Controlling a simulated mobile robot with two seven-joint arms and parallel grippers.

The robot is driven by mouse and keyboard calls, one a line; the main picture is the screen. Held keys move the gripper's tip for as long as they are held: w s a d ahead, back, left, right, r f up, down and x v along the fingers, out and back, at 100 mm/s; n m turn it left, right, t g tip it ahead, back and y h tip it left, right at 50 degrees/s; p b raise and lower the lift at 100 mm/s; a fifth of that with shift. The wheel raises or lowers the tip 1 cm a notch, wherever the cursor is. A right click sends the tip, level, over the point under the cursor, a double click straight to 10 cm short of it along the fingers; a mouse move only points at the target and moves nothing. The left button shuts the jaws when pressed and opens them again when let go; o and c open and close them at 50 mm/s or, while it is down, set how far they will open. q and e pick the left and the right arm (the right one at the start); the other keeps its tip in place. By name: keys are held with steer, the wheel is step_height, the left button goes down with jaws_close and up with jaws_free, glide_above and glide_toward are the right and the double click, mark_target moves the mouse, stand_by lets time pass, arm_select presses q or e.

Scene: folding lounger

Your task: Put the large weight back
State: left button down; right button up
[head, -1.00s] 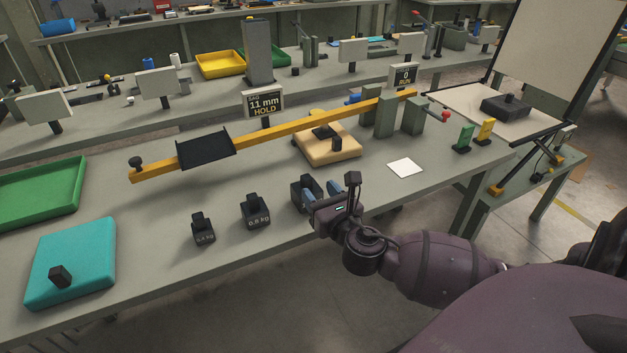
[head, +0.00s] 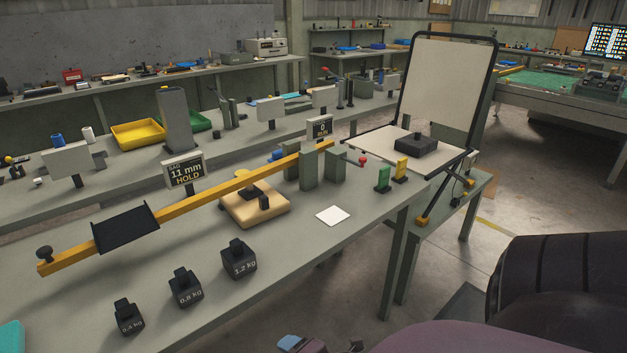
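The large weight, a black block marked 1.2 kg (head: 239,264), stands upright on the grey bench near its front edge. It is the rightmost of a row with the 0.8 kg weight (head: 185,292) and the 0.4 kg weight (head: 129,321). Nothing touches the large weight. My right gripper (head: 290,343) shows only as a blue finger and dark parts at the bottom edge, below and apart from the weights. Its opening is cut off. My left gripper is out of view.
A yellow beam (head: 205,188) with a black tray (head: 127,229) runs above the bench beside a tan pad (head: 262,212). A sign (head: 184,171) reads 11 mm HOLD. A white card (head: 333,216) lies right. The folding lounger (head: 375,145) holds a dark block (head: 416,145).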

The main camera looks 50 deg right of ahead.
steer(key=s+a+f+m, duration=0.2)
steer(key=s+m, duration=0.2)
steer(key=m, duration=0.3)
steer(key=s+a+f+m+g+y, duration=0.1)
steer(key=s+a+f+m, duration=0.1)
steer(key=m, duration=0.5)
steer(key=shift+s+f+m+y, duration=0.3)
steer(key=shift+s+f+m, duration=0.15)
steer(key=shift+s, duration=0.6)
